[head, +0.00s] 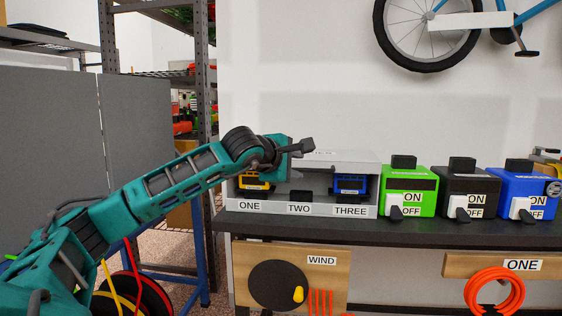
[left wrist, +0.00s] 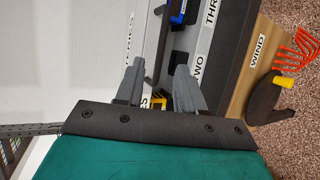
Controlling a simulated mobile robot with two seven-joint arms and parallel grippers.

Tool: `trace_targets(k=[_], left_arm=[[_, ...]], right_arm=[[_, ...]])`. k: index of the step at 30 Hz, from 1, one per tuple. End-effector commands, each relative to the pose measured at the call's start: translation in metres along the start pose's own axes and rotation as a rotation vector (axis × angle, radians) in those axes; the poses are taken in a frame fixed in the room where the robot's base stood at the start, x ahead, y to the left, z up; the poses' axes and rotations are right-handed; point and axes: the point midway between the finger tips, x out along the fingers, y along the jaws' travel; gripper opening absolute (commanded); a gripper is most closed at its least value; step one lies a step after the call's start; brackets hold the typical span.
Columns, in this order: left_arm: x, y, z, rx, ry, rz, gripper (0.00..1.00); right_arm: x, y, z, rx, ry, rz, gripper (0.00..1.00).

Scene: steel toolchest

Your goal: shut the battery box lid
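The grey battery box (head: 368,208) stands on the dark bench, with compartments labelled ONE, TWO and THREE. Its pale lid (head: 345,157) is raised, leaving the front open. A yellow battery (head: 254,183) is in ONE and a blue battery (head: 351,184) in THREE; TWO shows only a low dark shape. My left gripper (head: 306,147) is at the lid's upper left part. In the left wrist view its fingers (left wrist: 160,75) are apart, with the lid's edge (left wrist: 156,45) running between or just beyond them; contact is unclear. My right gripper is not in view.
Green (head: 409,183), black (head: 467,186) and blue (head: 525,188) switch boxes stand right of the battery box. A bicycle (head: 430,30) hangs above. A wooden WIND panel (head: 330,275) and orange hose (head: 495,290) are below the bench edge. A metal rack (head: 112,60) stands left.

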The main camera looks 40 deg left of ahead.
Motion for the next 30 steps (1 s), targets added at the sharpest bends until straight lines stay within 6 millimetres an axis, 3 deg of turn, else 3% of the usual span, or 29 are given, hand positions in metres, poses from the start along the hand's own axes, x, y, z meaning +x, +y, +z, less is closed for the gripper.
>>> trace_targets(k=[6, 12, 30], left_arm=[[-0.041, -0.001, -0.001, 0.004, 0.003, 0.0, 0.38], [-0.062, -0.001, -0.001, 0.003, 0.003, 0.0, 0.38], [-0.069, 0.0, 0.0, 0.0, 0.0, -0.001, 0.38]], right_arm=[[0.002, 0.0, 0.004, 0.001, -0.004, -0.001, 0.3], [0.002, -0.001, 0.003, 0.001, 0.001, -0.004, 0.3], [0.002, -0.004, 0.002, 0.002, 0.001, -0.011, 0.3]])
